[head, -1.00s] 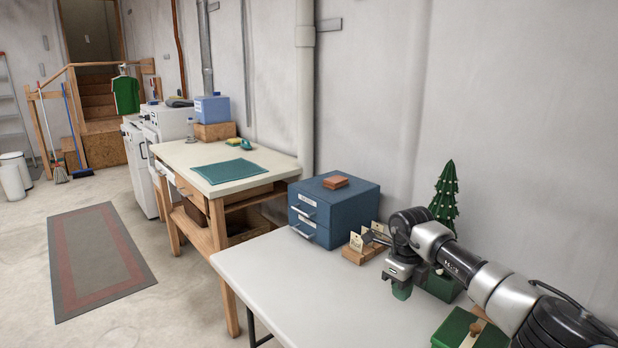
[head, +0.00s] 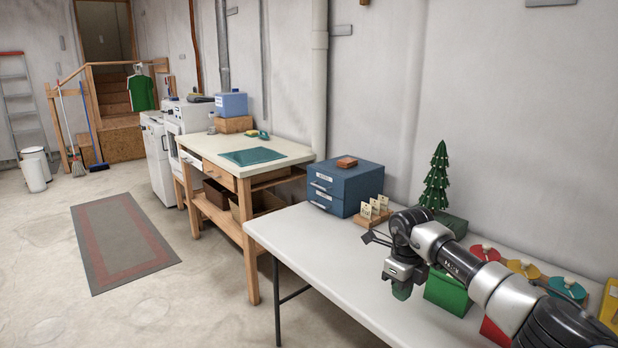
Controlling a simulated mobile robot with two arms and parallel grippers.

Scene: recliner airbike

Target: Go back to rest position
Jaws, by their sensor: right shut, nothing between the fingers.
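My right arm comes in from the lower right, above the white folding table. My left gripper is out of view.
A wooden workbench (head: 215,172) stands beyond. Floor around the rug (head: 122,240) is open.

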